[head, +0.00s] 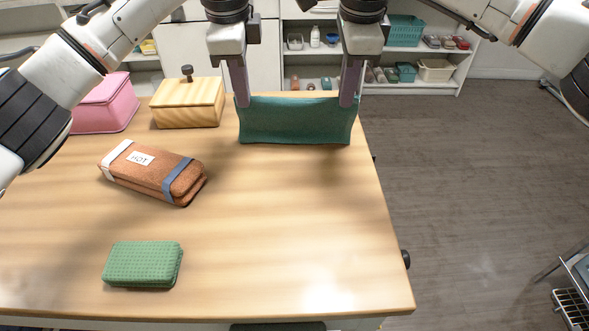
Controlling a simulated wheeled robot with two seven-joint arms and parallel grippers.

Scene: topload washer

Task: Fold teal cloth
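The teal cloth (295,122) is stretched between my two grippers at the far right part of the table. It hangs as a short upright panel, with its lower edge at or close above the table top; I cannot tell whether it touches. My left gripper (243,101) is shut on the cloth's upper left corner. My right gripper (347,101) is shut on its upper right corner. The fingers point down, and the cloth's far side is hidden.
The table's middle and front right are clear. Shelves (405,65) stand behind.

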